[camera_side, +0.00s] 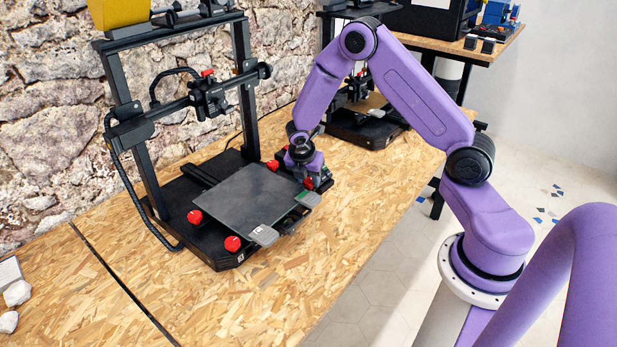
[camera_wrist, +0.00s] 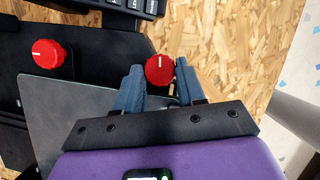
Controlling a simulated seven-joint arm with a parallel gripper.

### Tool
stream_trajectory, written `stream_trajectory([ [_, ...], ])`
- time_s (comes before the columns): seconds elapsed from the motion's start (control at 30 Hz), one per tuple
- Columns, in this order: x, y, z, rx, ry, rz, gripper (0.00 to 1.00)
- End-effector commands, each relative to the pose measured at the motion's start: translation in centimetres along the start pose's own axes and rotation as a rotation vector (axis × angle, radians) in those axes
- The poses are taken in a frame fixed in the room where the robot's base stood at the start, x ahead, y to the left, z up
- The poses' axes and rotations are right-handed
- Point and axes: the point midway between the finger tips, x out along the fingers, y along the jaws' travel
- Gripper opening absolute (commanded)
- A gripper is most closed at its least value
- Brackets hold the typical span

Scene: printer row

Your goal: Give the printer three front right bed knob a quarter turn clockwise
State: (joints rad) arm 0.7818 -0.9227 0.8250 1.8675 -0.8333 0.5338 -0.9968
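The nearest printer has a dark bed plate (camera_side: 250,198) with red knobs at its corners. Its front right knob (camera_side: 308,183) is at the bed's right end in the side view, partly hidden by my gripper (camera_side: 304,170). In the wrist view this red knob (camera_wrist: 159,70) sits between the two blue fingertips of my gripper (camera_wrist: 160,72), one on each side. Its white mark points straight up in that picture. The fingers are parted by about the knob's width; I cannot tell whether they touch it.
Another red knob (camera_wrist: 49,54) is left in the wrist view. The front left knob (camera_side: 232,243) and rear left knob (camera_side: 195,216) are clear of my arm. The upright frame (camera_side: 245,90) stands behind the bed. Bare table (camera_side: 330,235) lies in front.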

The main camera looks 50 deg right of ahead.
Motion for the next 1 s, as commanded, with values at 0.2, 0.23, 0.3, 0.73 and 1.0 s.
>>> stream_trajectory([
  [0.2, -0.01, 0.04, 0.01, 0.018, -0.001, -0.008, 0.09],
  [0.23, -0.01, 0.06, 0.02, 0.027, -0.001, -0.013, 0.09],
  [0.3, -0.02, 0.12, 0.03, 0.059, -0.001, -0.025, 0.09],
  [0.73, -0.02, 0.10, 0.05, 0.122, -0.001, -0.052, 0.46],
  [1.0, -0.01, 0.11, 0.03, 0.121, -0.001, -0.051, 0.65],
])
